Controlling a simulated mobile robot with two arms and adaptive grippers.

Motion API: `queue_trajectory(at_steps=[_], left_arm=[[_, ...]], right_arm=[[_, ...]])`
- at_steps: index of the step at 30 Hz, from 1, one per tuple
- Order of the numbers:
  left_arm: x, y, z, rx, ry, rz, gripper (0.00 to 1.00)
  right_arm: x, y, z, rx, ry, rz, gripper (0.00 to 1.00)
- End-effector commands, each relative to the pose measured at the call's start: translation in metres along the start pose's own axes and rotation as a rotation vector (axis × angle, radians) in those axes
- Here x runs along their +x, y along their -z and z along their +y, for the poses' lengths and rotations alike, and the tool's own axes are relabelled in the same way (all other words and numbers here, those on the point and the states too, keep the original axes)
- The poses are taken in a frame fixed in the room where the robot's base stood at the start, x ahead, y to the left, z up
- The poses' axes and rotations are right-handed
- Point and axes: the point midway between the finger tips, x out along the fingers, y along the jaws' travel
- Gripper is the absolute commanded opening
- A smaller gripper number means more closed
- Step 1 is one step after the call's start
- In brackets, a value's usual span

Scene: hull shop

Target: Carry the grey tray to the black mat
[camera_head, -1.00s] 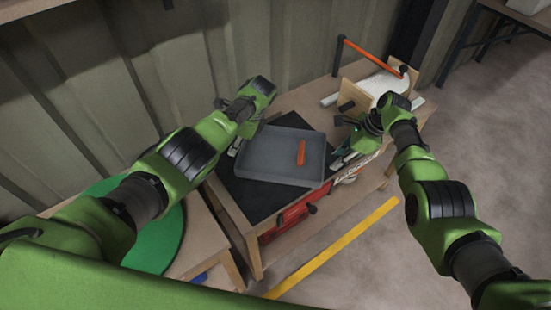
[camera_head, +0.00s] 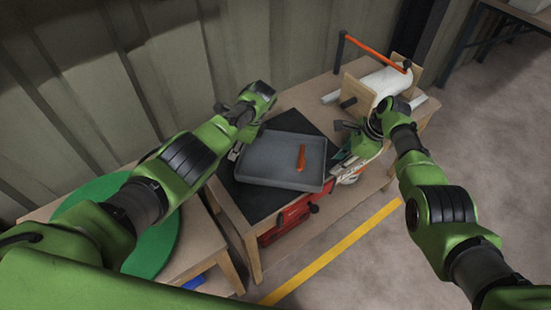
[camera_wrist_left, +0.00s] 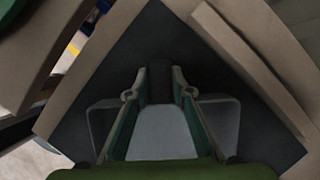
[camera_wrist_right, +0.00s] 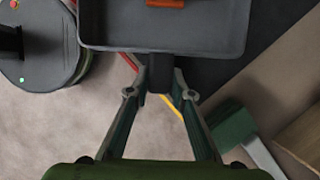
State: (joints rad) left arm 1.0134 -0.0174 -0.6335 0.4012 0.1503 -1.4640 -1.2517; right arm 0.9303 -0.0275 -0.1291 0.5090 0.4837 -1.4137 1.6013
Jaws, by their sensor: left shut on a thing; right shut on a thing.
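The grey tray (camera_head: 262,162) is over the black mat (camera_head: 240,193) on a wooden table, with an orange-red object (camera_head: 301,158) inside. The tray looks about level; I cannot tell whether it touches the mat. Its right side reaches past the mat, near the table's edge. My left gripper (camera_head: 235,150) is shut on the tray's left side; in the left wrist view its fingers (camera_wrist_left: 160,88) close around a dark handle. My right gripper (camera_head: 338,165) is shut on the opposite side; the right wrist view shows its fingers (camera_wrist_right: 160,84) at the tray's dark handle.
A white roll on a wooden stand (camera_head: 356,92) with an orange bar (camera_head: 375,50) stands at the table's right. A red box (camera_head: 287,218) is below the tabletop. A green disc (camera_head: 155,240) lies on a table at left. A yellow line (camera_head: 335,252) crosses the floor.

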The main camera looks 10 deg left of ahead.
Motion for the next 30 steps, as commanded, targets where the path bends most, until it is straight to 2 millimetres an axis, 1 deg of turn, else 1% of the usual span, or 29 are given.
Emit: queue_trajectory(at_steps=[1, 5, 6, 7, 16, 20, 23, 26, 28, 30], left_arm=[[0.005, 0.002, 0.000, 0.000, 0.001, -0.001, 0.00], [0.011, 0.004, 0.000, 0.000, 0.001, -0.001, 0.00], [0.008, 0.003, 0.000, 0.000, 0.000, -0.001, 0.32], [0.008, 0.003, 0.000, 0.000, 0.000, -0.001, 0.38], [0.008, 0.003, 0.000, 0.000, 0.000, 0.000, 0.38], [0.005, 0.003, 0.000, 0.000, 0.000, 0.000, 0.38], [-0.002, 0.004, -0.001, 0.000, 0.002, 0.001, 0.38], [-0.014, 0.004, -0.001, 0.000, 0.002, 0.001, 0.38], [-0.024, 0.003, 0.000, 0.000, 0.003, 0.001, 0.38], [-0.042, 0.004, -0.001, 0.000, 0.005, 0.001, 0.38]], right_arm=[[0.005, 0.002, -0.001, 0.000, 0.001, 0.000, 0.00], [0.011, 0.005, -0.001, 0.000, 0.001, 0.000, 0.00], [0.008, 0.004, 0.000, 0.000, 0.001, 0.000, 0.32], [0.008, 0.004, 0.000, 0.000, 0.001, 0.000, 0.38], [0.008, 0.003, 0.000, 0.000, 0.000, 0.000, 0.38], [0.008, 0.003, 0.000, 0.000, 0.000, 0.000, 0.38], [0.008, 0.003, 0.000, 0.000, 0.000, 0.000, 0.38], [0.008, 0.003, 0.000, 0.000, 0.000, 0.000, 0.38], [0.008, 0.003, 0.000, 0.000, 0.000, 0.000, 0.38], [0.008, 0.003, 0.000, 0.000, 0.000, 0.000, 0.38]])
